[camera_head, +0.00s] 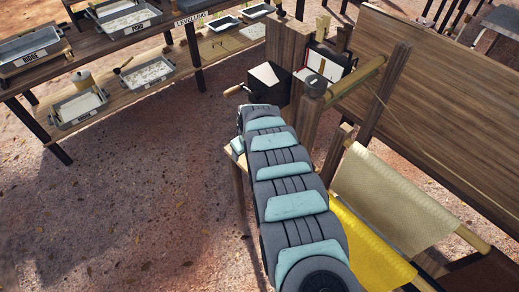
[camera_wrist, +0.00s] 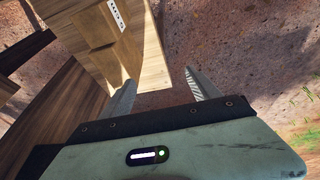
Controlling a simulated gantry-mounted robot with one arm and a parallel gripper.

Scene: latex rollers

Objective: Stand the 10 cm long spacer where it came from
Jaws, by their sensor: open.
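My gripper (camera_wrist: 160,84) shows in the wrist view with its two pointed metal fingers spread apart and nothing between them. A wooden board or ledge (camera_wrist: 149,62) lies just beyond and left of the fingers. It carries a small white strip with dark dots (camera_wrist: 117,14) at the top.
In the head view, a roller stand with wooden posts (camera_head: 288,48) and a crank handle (camera_head: 234,90) stands beyond my arm. A cream sheet (camera_head: 395,200) and a yellow sheet (camera_head: 368,250) hang at right. Shelves with labelled trays (camera_head: 78,108) stand at upper left. Open ground lies left.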

